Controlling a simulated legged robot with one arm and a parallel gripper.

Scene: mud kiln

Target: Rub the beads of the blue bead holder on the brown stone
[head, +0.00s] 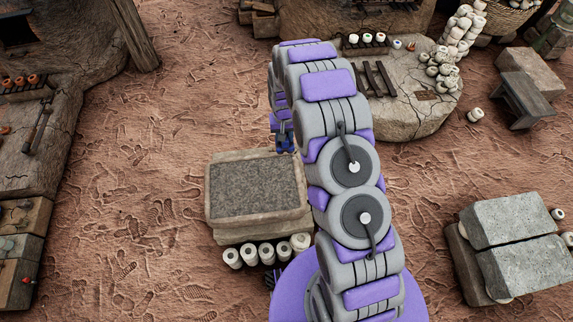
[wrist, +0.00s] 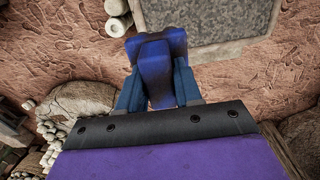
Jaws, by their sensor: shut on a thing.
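The blue bead holder (wrist: 158,50) is held between the two blue fingers of my gripper (wrist: 158,88) in the wrist view. In the head view, the blue holder (head: 286,142) shows small beneath the end of my arm, near the far right corner of the brown stone. No beads can be made out on the holder. The brown stone (head: 255,187) is a rectangular block with a rough grey-brown top and a paler rim.
Several pale cylinders (head: 267,253) stand along the stone's near side. Grey blocks (head: 515,245) lie at the right. A low rock table (head: 415,105) with beads and tools stands behind my arm. Trodden earth left of the stone is clear.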

